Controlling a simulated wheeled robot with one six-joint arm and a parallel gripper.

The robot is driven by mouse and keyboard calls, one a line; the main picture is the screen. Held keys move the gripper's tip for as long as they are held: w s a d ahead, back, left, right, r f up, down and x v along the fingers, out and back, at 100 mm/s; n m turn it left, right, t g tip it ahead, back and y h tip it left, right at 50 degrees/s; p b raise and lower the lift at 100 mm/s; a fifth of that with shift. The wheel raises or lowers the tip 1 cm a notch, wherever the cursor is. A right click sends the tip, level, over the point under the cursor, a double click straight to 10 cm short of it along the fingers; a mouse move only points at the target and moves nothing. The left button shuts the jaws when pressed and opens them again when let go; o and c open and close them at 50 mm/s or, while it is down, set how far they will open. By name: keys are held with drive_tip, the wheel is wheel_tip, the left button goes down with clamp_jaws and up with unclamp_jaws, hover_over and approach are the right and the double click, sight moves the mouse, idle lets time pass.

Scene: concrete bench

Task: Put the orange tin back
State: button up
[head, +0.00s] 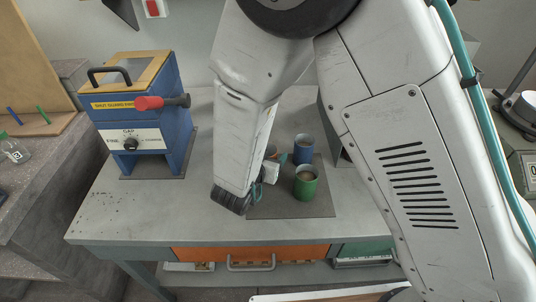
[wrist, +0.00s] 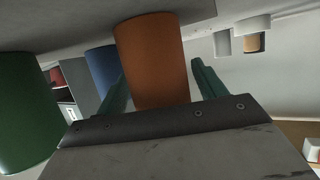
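The orange tin (wrist: 152,62) stands between the two teal fingers of my gripper (wrist: 160,88) in the wrist view. The left finger is close by the tin's side; a gap shows between the tin and the right finger. The fingers are apart, and I cannot tell whether the left one touches. In the head view my gripper (head: 268,176) is low over the dark mat (head: 300,205), and my arm hides most or all of the orange tin. A green tin (head: 306,184) and a blue tin (head: 303,149) stand on the mat to the right.
The green tin (wrist: 22,115) and blue tin (wrist: 102,68) are left of the orange tin in the wrist view. A blue machine (head: 140,112) with a red handle stands at the bench's left. An orange drawer (head: 215,255) is under the front edge. The bench's front left is clear.

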drive_tip(key=shift+r, duration=0.1)
drive_tip(key=shift+a+r, duration=0.1)
drive_tip(key=shift+r, duration=0.05)
drive_tip(key=v, duration=1.2)
drive_tip(key=w+r+g+y, duration=0.2)
drive_tip(key=w+r+y, duration=0.4)
drive_tip(key=d+r+n+g+y, duration=0.2)
drive_tip(key=d+r+n+y, duration=0.15)
drive_tip(key=r, duration=0.45)
drive_tip(key=s+d+r+g+h, duration=0.2)
drive_tip(key=s+d+g, duration=0.1)
drive_tip(key=s+d, duration=0.8)
drive_tip(key=s+d+r+n+g+h, duration=0.1)
drive_tip(key=s+d+r+g+h, duration=0.1)
drive_tip(key=s+d, duration=1)
drive_tip(key=shift+s+d+r+g, duration=0.2)
drive_tip(key=shift+d+r+g, duration=0.25)
drive_tip(key=shift+d+g, duration=0.55)
drive_tip(key=shift+a, duration=0.25)
